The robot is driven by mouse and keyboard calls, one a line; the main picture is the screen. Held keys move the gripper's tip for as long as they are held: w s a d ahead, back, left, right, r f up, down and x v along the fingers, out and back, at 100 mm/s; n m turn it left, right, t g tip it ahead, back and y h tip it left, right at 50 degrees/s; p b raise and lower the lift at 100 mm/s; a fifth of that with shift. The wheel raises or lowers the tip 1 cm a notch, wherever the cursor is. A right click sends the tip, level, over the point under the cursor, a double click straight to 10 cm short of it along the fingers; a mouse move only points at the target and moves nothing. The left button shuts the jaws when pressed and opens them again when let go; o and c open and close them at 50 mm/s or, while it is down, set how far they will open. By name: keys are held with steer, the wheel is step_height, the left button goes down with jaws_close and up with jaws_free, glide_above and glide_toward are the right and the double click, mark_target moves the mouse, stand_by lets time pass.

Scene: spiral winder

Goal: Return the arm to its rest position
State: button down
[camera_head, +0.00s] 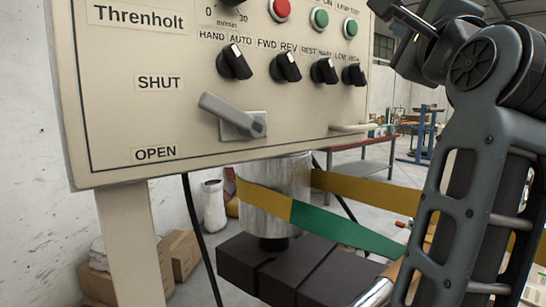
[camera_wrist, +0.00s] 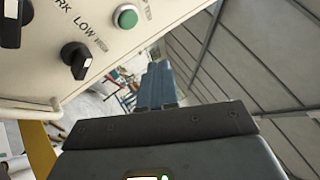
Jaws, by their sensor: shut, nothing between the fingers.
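My gripper shows in the wrist view (camera_wrist: 158,70) beyond its dark mounting plate. Its two blue-grey fingers lie side by side, shut, with nothing seen between them. In the head view my arm rises at the right, and its dark wrist end is at the top right, beside the control panel (camera_head: 120,120). The fingertips are not clear in that view. The wrist end looks apart from the panel. The panel's grey lever (camera_head: 228,114) points left and slightly up, between the SHUT and OPEN labels, with no gripper on it.
The panel carries several black knobs, including one at the left (camera_head: 235,62), and coloured buttons. Below it, a metal cylinder (camera_head: 290,175) has a yellow and green band (camera_head: 345,232) around it, above dark blocks (camera_head: 285,270). A red-framed table (camera_head: 365,145) stands behind. Cardboard boxes lie lower left.

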step_height(320, 180, down, 20)
steer(key=s+n+g+y, duration=0.1)
steer(key=s+n, duration=0.1)
steer(key=n, duration=0.5)
steer(key=s+d+f+n+g+y, duration=0.1)
steer(key=s+f+n, duration=0.35)
steer(key=f, duration=0.45)
steer(key=s+f+n+g, duration=0.1)
steer(key=s+f+n, duration=0.2)
steer(key=s+f, duration=0.45)
steer(key=s+f+n+g, duration=0.3)
steer(key=s+f+n, duration=0.2)
steer(key=s+f, duration=0.8)
steer(key=s+a+n+g, duration=0.1)
steer(key=s+n, duration=0.2)
steer(key=s, duration=1.4)
steer(key=shift+s+a+f+g, duration=0.25)
steer(key=shift+s+f+g, duration=0.05)
steer(key=shift+s+g, duration=0.1)
